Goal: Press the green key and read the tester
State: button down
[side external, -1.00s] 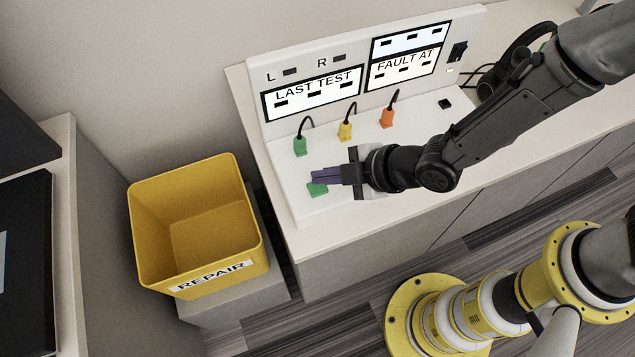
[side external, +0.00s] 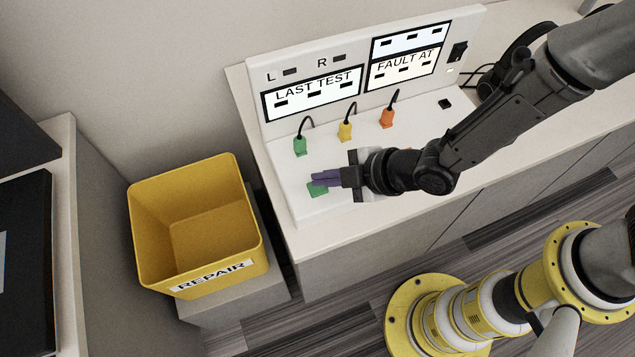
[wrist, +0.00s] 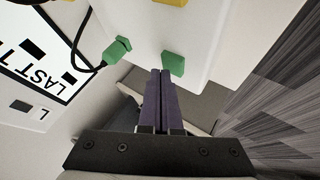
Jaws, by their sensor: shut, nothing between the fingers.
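The white tester (side external: 284,190) stands on the bench with an upright panel at its back. The green key (side external: 317,191) lies on its front left deck and also shows in the wrist view (wrist: 173,63). My gripper (side external: 314,179) is shut and empty, its purple fingers over the key in the side view. In the wrist view the fingertips (wrist: 160,72) end just beside the key; I cannot tell whether they touch it. The LAST TEST display (side external: 311,92) and the FAULT AT display (side external: 406,66) show white with short dark dashes. L and R marks with small dark windows sit above.
Green (side external: 300,146), yellow (side external: 345,131) and orange (side external: 387,117) plugs on black leads stand on the deck behind my gripper. A yellow REPAIR bin (side external: 200,230), empty, is left of the bench. A black switch (side external: 458,51) is on the panel's right.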

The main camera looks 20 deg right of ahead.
jog(key=shift+f, duration=0.45)
dwell(0.6)
jog(key=shift+r, duration=0.85)
jog(key=shift+r, duration=2.5)
jog(key=shift+d, duration=0.1)
